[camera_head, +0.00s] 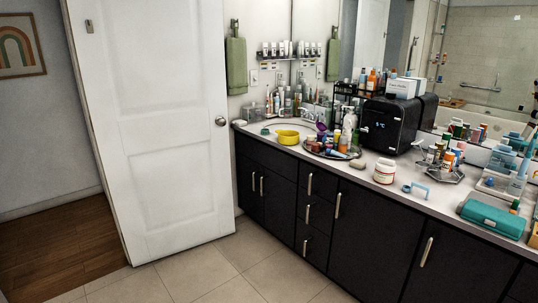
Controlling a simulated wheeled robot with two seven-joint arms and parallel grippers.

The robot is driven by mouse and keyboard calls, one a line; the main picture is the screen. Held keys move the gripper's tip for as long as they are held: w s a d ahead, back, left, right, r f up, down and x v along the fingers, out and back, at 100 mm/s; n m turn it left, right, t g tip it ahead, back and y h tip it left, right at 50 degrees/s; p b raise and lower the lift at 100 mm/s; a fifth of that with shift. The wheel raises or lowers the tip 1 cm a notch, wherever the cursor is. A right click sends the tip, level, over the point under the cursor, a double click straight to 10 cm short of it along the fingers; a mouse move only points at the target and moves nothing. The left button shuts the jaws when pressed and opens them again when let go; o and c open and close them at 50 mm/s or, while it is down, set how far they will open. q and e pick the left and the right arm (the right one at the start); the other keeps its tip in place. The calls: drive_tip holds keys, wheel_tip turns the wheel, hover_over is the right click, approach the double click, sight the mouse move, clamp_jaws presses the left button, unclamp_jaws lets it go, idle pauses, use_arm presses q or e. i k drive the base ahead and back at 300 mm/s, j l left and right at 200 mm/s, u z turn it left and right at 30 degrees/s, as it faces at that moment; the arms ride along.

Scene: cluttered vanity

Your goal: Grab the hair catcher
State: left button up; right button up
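I cannot tell for sure which thing is the hair catcher. Small candidates on the white counter (343,172) are a teal round piece (265,131) by the sink's left rim and a light blue curved piece (415,189) near the front edge at the right. A yellow bowl-like thing (288,137) sits at the sink (306,129), hiding part of its basin. Neither of my grippers is in view.
Bottles crowd a round tray (352,155) mid-counter. A black box (390,124), a white jar (384,171), a metal tray (440,174) and a teal case (492,219) stand to the right. A white door (160,130) is at the left; the tiled floor (225,272) is clear.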

sight(265, 132)
drive_tip(key=i, duration=1.45)
drive_tip(key=i+j+z, duration=0.1)
drive_tip(key=i, duration=1.3)
